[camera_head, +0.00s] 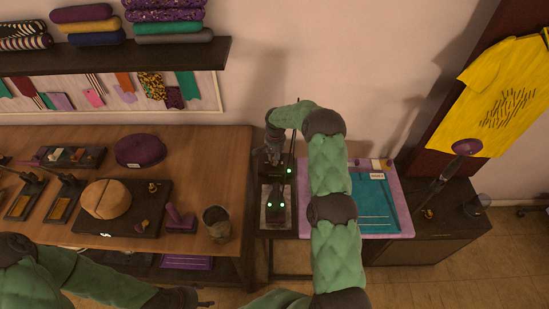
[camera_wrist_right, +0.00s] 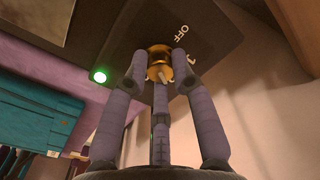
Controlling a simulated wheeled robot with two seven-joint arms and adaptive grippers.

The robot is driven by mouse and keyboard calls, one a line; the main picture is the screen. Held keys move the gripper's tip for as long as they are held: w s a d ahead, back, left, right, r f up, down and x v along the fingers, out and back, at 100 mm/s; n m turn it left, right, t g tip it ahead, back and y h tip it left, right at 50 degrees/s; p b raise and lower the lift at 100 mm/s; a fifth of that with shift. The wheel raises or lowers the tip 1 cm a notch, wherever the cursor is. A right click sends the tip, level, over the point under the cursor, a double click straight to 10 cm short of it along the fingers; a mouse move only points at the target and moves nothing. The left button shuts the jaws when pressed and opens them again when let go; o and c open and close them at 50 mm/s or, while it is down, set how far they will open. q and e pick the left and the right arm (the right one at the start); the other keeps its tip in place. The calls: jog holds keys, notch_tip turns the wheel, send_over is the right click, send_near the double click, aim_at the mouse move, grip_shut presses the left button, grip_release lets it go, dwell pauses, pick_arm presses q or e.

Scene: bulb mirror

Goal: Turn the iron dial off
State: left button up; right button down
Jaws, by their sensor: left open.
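The iron dial (camera_wrist_right: 159,60) is a small gold knob on a dark panel, with a white pointer mark on it. "OFF" (camera_wrist_right: 181,34) is printed beside it, with a "1" close by. My right gripper (camera_wrist_right: 160,72) has its fingers around the dial in the right wrist view, with the side fingertips against it. In the head view my right gripper (camera_head: 274,146) is at the back of the iron station (camera_head: 276,222), and the dial is hidden there. My left gripper (camera_head: 198,300) is open and empty at the bottom edge, partly out of view.
A green lamp (camera_wrist_right: 98,76) glows on the panel near the dial. A wooden table (camera_head: 205,150) with a purple cushion (camera_head: 141,150) and a tan cushion (camera_head: 106,198) is at left. A yellow shirt (camera_head: 500,95) hangs at right.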

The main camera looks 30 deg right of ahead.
dwell(0.3)
jog(key=n+b, duration=0.2)
jog(key=n, duration=0.2)
jog(key=shift+f+b, duration=0.1)
jog(key=shift+b, duration=0.3)
jog(key=n+b, duration=0.1)
jog(key=n, duration=0.1)
jog(key=shift+n, duration=0.4)
jog(key=n+b, duration=0.1)
jog(key=n, duration=0.2)
jog(key=shift+n, duration=0.3)
jog(key=n+b, duration=0.1)
jog(key=n, duration=0.5)
jog(key=shift+g, duration=0.3)
jog(key=n, duration=0.4)
jog(key=shift+w, duration=0.1)
jog(key=shift+n, duration=1.6)
